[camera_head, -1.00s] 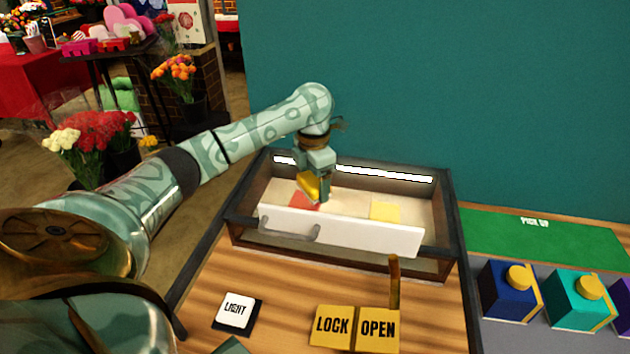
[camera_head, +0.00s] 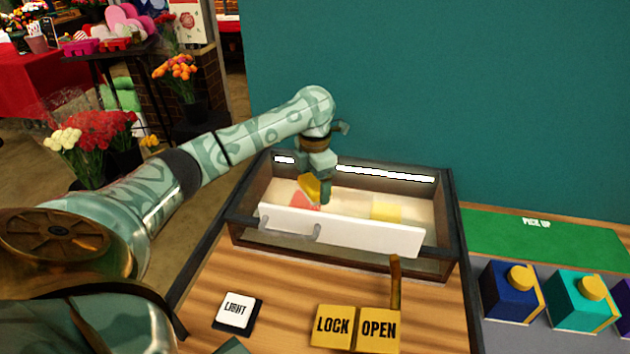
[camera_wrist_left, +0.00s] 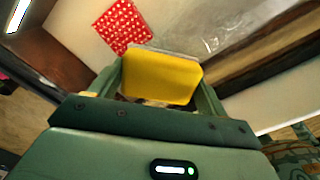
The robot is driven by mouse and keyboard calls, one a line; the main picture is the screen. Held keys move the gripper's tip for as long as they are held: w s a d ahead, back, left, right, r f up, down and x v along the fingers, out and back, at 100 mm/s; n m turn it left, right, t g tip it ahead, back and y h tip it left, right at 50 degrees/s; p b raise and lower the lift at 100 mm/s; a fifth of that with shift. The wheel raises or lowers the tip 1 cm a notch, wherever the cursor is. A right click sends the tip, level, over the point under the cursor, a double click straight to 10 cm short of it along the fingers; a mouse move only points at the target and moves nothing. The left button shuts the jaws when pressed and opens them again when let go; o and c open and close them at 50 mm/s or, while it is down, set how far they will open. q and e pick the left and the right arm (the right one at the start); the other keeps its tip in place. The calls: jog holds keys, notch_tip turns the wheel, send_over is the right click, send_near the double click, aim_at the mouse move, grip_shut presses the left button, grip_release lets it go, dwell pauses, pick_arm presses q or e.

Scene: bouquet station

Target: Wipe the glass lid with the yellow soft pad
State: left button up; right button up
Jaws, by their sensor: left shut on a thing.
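My left gripper (camera_head: 318,192) is shut on the yellow soft pad (camera_head: 309,186) over the left part of a dark-framed case. The pad also shows in the left wrist view (camera_wrist_left: 163,76), held between both fingers of the gripper (camera_wrist_left: 160,85). The glass lid is clear and hard to make out; a white strip with a grey handle (camera_head: 345,231) runs along the case's front. I cannot tell whether the pad touches the glass. A red patch (camera_head: 303,201) shows beside the pad; it is white-dotted in the wrist view (camera_wrist_left: 122,26). My right gripper is not in view.
A yellow square (camera_head: 386,211) lies in the case, right of the pad. In front are a LIGHT button (camera_head: 235,311), LOCK (camera_head: 332,326) and OPEN (camera_head: 378,328) plates and an upright lever (camera_head: 394,282). A green PICK UP mat (camera_head: 540,238) and colored blocks (camera_head: 509,291) are at right.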

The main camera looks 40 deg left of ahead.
pick_arm(q)
jog(key=shift+f, duration=0.6)
